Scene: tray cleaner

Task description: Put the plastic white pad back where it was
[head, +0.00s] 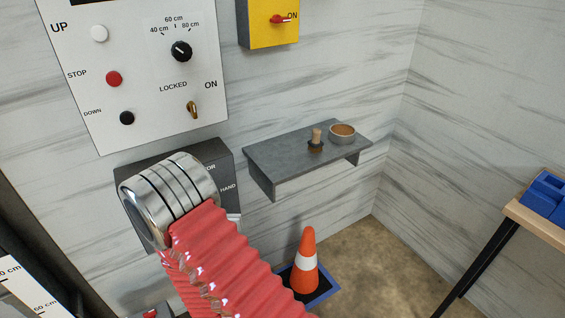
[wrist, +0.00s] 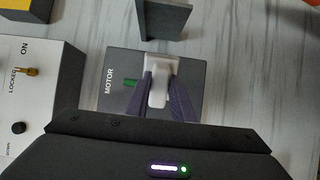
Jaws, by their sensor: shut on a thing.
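The white plastic pad (wrist: 161,66) is between the two dark purple fingers of my gripper (wrist: 160,88) in the wrist view. My gripper is shut on it. The pad lies in front of the dark grey motor box (wrist: 115,68); I cannot tell whether it touches the box or is fixed to it. In the head view the same box (head: 222,158), with "HAND" lettering, is partly hidden by my arm. My arm also hides the gripper there. A small pale piece shows at the box's lower right, too little to identify.
Above the box is a white control panel (head: 150,125) with buttons, a dial and a toggle. A grey shelf (head: 280,155) holds a peg (head: 316,137) and a bowl (head: 342,133). An orange cone (head: 306,268) stands below. A wooden-topped table (head: 530,218) is at right.

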